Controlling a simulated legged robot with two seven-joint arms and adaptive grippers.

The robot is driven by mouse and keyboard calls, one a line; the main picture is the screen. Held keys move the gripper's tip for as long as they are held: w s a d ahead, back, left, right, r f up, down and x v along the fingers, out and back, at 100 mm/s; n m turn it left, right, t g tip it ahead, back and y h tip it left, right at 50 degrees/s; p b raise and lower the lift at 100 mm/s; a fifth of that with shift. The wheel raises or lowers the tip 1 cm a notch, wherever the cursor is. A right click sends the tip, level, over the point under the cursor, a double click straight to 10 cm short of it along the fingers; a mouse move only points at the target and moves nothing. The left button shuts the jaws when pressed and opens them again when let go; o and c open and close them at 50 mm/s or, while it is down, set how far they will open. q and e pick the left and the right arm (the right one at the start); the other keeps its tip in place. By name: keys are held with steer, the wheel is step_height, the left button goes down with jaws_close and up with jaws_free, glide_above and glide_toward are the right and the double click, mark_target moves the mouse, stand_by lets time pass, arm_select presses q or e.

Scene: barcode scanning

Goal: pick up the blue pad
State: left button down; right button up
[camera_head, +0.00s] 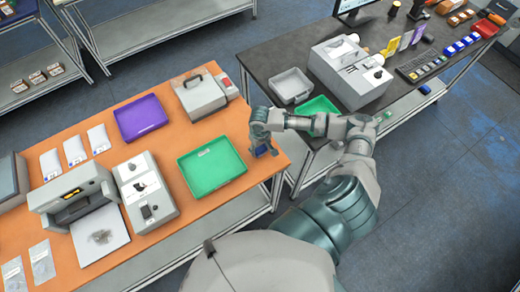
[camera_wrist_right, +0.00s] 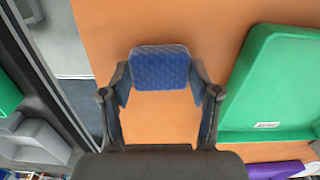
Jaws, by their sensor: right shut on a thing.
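The blue pad (camera_wrist_right: 160,68) is a small textured block with rounded corners. In the right wrist view it sits between the two fingertips of my right gripper (camera_wrist_right: 161,88), which is shut on it. In the head view, my right gripper (camera_head: 262,153) points down at the right edge of the orange table (camera_head: 160,243), just right of a green tray (camera_head: 212,166). The pad is small and partly hidden by the fingers there. I cannot tell whether it touches the table. My left gripper is not in view.
A purple tray (camera_head: 140,118), a grey case (camera_head: 200,95) and grey machines stand on the orange table. The dark table (camera_head: 275,53) at the right holds a grey tray (camera_head: 291,86), another green tray (camera_head: 314,108) and a large grey device (camera_head: 350,75). A gap separates the tables.

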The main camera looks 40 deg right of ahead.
mark_target(260, 148)
steer(key=shift+r, duration=0.1)
steer(key=shift+r, duration=0.6)
step_height(260, 148, up, 2)
steer(key=shift+r+b, duration=0.15)
steer(key=shift+b, duration=0.15)
steer(key=s+a+r+b, duration=0.1)
steer(key=s+a, duration=0.8)
steer(key=s, duration=0.4)
steer(key=shift+a+r, duration=0.2)
steer(key=shift+a, duration=0.05)
